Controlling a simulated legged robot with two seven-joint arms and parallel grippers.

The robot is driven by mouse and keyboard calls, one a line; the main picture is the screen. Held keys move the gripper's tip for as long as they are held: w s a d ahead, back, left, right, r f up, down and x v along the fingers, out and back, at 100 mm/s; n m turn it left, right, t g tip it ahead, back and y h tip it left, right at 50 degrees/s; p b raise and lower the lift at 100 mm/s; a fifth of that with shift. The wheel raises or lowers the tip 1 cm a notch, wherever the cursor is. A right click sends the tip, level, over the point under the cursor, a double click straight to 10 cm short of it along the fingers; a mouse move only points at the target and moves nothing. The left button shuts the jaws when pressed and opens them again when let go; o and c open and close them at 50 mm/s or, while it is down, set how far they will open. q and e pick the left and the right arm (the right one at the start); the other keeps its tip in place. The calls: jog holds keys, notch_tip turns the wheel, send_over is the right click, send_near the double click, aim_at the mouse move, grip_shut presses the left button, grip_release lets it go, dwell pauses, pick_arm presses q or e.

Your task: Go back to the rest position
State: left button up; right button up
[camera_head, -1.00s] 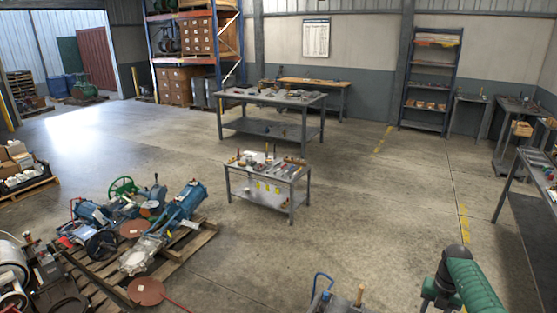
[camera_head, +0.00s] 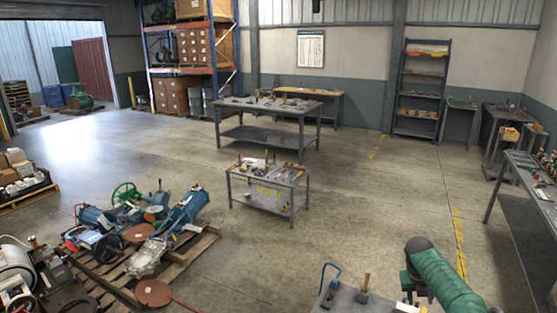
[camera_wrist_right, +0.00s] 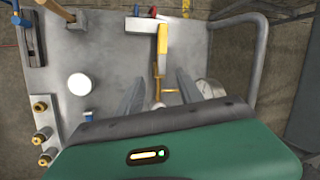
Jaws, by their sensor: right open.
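My right gripper (camera_wrist_right: 158,92) shows in the right wrist view with its two grey fingers apart. Nothing is held between them; a yellow-handled tool (camera_wrist_right: 161,50) lies on the grey top below, in line with the gap. In the head view my green right arm comes in at the lower right, and the gripper (camera_head: 408,292) is over the right side of the near cart (camera_head: 345,300). My left gripper is not in view.
On the near cart lie a wooden-handled hammer (camera_head: 365,284), a blue-handled tool (camera_head: 328,275), a white disc (camera_wrist_right: 79,84) and brass fittings (camera_wrist_right: 42,135). A tubular handle (camera_wrist_right: 262,45) edges it. A loaded pallet (camera_head: 130,270) stands left; a small table (camera_head: 265,200) stands ahead.

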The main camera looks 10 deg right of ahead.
jog(key=w+a+r+n+t+h, duration=0.55)
jog(key=w+a+r+n, duration=0.45)
jog(key=w+a+r, duration=0.25)
jog(key=a+r+n+t+y+b, duration=0.25)
jog(key=a+n+t+y, duration=0.35)
jog(key=a+n, duration=1.15)
jog(key=s+a+f+n+g+y, duration=0.35)
jog(key=s+a+f+n, duration=0.2)
jog(key=s+a, duration=0.5)
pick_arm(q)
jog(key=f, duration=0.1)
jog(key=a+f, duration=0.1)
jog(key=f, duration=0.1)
pick_arm(e)
jog(key=s+d+f+n+g, duration=0.1)
jog(key=s+f+n+g, duration=0.1)
jog(key=s, duration=0.7)
jog(key=s+d+f+n+g, duration=0.1)
jog(key=s+f+n+g, duration=0.1)
jog(key=s, duration=0.8)
jog(key=s+d+f+n+g, duration=0.1)
jog(key=s+f, duration=0.4)
jog(key=s, duration=0.5)
jog(key=shift+d+n+g, duration=0.4)
jog(key=shift+n+g, duration=0.3)
jog(key=shift+n, duration=0.5)
